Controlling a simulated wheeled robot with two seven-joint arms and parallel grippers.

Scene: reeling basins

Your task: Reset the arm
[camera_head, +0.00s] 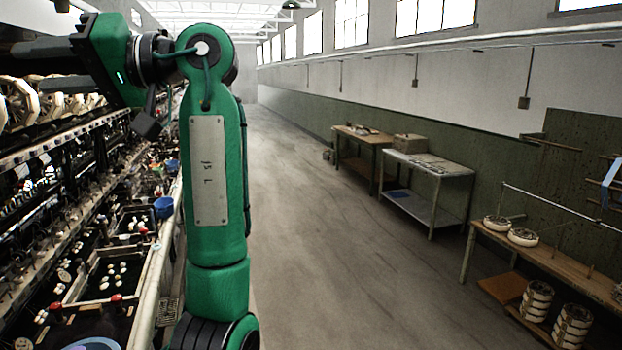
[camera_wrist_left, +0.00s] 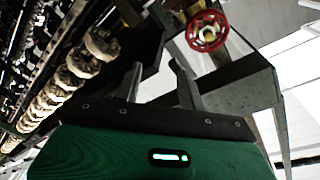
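My left arm (camera_head: 215,170) is green and rises through the left of the head view, bent at the top. My left gripper (camera_head: 40,66) points left, high beside the reeling machine. In the left wrist view the two dark fingers of the left gripper (camera_wrist_left: 156,66) stand apart with nothing between them. My right arm and right gripper are not in view.
The reeling machine (camera_head: 60,165) with white reels (camera_head: 18,100) and basins with cocoons (camera_head: 110,270) fills the left. A red handwheel (camera_wrist_left: 207,31) shows beyond the fingers. The aisle floor (camera_head: 310,230) is clear. Tables (camera_head: 430,165) and a bench (camera_head: 550,262) line the right wall.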

